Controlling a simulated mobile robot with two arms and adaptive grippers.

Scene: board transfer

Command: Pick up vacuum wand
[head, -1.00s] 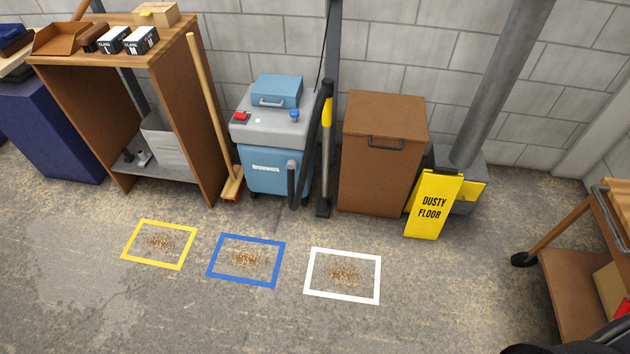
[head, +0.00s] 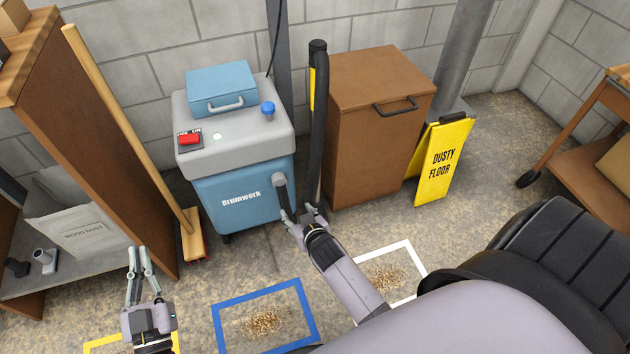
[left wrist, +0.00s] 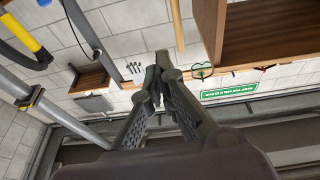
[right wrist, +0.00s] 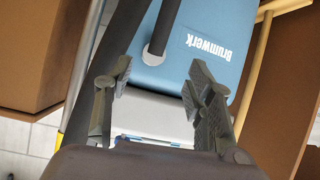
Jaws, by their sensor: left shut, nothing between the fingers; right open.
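The vacuum wand (head: 312,88) stands upright by the wall, between the blue vacuum (head: 240,185) and a brown cabinet. It has a yellow grip, and a black hose (head: 319,130) runs down in front of it, hiding most of its tube. My right gripper (head: 299,214) is open and empty, in front of the hose's lower part. In the right wrist view the hose (right wrist: 112,45) passes beside and behind the left finger of my right gripper (right wrist: 160,75), not clearly between the fingers. My left gripper (head: 138,250) is shut and empty, low at the left; its fingertips meet in the left wrist view (left wrist: 165,62).
The brown cabinet (head: 372,130) stands close right of the wand, with a yellow dusty-floor sign (head: 444,160) beyond. A broom (head: 125,130) leans on the wooden shelf unit (head: 95,140) at left. Blue (head: 222,335) and white (head: 410,250) floor frames surround debris.

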